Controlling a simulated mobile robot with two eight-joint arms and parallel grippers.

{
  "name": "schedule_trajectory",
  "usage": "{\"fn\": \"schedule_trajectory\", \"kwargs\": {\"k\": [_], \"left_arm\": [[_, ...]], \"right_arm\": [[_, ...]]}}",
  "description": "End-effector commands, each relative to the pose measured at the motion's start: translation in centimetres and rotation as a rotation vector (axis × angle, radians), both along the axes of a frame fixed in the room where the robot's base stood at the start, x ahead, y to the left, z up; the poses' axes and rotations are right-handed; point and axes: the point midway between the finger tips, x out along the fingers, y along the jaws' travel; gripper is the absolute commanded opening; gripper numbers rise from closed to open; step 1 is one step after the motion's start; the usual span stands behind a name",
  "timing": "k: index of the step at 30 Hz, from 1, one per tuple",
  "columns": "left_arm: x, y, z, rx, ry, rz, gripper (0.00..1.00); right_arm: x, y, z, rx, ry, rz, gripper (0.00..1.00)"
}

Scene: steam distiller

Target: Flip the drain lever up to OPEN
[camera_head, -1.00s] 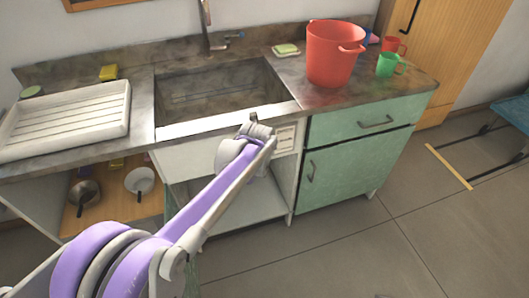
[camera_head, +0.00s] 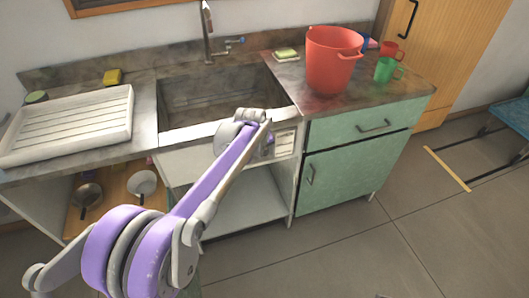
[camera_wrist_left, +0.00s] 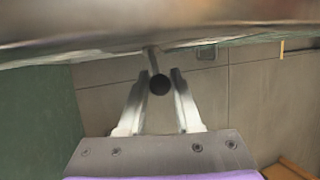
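The drain lever (camera_wrist_left: 152,60) shows in the left wrist view as a thin metal rod ending in a dark round knob (camera_wrist_left: 159,84). My left gripper (camera_wrist_left: 162,75) is open, with one finger on each side of the knob. I cannot tell whether either finger touches it. In the head view my left gripper (camera_head: 250,117) is in front of the sink's front edge, and its fingers are not clear. The lever is not clearly visible there. A pale label plate (camera_head: 286,144) is on the panel just right of the gripper. My right gripper is not in view.
The sink basin (camera_head: 215,95) is behind the gripper. A red bucket (camera_head: 332,62) and a green cup (camera_head: 384,70) stand on the counter at right. A white drying rack (camera_head: 70,123) is at left. Green cabinet doors (camera_head: 350,172) are at lower right, with open floor before them.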

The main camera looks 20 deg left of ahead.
Motion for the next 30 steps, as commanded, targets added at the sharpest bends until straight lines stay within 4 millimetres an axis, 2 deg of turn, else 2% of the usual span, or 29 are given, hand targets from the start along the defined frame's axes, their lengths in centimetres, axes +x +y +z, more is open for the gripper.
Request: {"fn": "schedule_trajectory", "kwargs": {"k": [1,4,12,16,30], "left_arm": [[0.0,0.0,0.0,0.000,0.000,0.000,0.43],[0.0,0.0,0.0,0.000,0.000,0.000,0.61],[0.0,0.0,0.0,0.001,-0.001,0.000,0.61],[-0.3,0.0,0.8,0.001,-0.001,0.000,0.61],[-3.8,0.4,8.5,0.000,-0.001,0.001,0.61]], "right_arm": [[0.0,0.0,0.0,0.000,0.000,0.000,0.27],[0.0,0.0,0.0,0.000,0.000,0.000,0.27],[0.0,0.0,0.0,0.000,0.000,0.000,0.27],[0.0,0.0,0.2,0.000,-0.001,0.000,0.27],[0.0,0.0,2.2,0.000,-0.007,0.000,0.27]]}}
